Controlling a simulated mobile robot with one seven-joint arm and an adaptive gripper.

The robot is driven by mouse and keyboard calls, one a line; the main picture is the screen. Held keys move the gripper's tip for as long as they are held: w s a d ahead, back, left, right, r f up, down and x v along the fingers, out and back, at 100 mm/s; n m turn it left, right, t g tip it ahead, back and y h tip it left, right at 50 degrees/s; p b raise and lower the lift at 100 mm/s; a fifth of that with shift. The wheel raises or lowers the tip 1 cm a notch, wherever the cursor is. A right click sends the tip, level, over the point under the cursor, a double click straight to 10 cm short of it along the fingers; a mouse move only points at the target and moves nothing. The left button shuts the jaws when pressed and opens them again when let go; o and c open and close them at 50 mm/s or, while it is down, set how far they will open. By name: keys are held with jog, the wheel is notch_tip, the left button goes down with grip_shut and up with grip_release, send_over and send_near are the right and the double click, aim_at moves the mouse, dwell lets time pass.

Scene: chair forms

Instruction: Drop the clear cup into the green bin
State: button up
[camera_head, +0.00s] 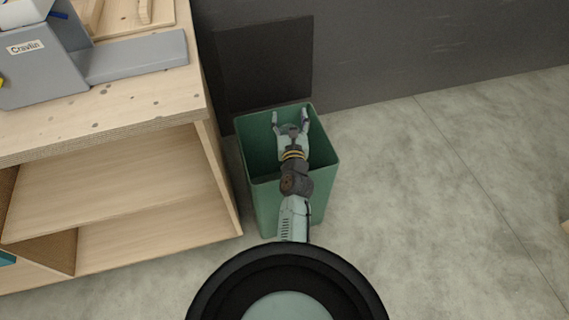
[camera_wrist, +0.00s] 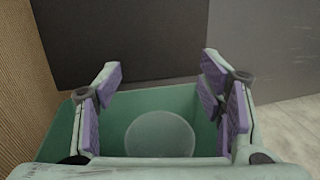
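The green bin (camera_head: 265,205) stands on the floor beside the wooden unit, its mouth facing up. My gripper (camera_head: 290,116) is over the bin's mouth with its two fingers spread wide. In the wrist view my gripper (camera_wrist: 160,78) is open, with purple pads on the fingers and nothing touching them. The clear cup (camera_wrist: 160,134) shows there as a pale, see-through round shape within the bin's outline, below and between the fingers. Its depth in the bin is hard to tell. In the head view I cannot make out the cup.
A wooden shelf unit (camera_head: 110,180) stands close to the bin's left side. A grey device (camera_head: 135,60) labelled Cravlin sits on top of it. A dark wall (camera_head: 400,50) runs behind the bin.

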jog(key=o, duration=0.3)
jog(key=shift+s, duration=0.1)
jog(key=s, duration=0.7)
jog(key=shift+s+d, duration=0.15)
jog(key=shift+d, duration=0.2)
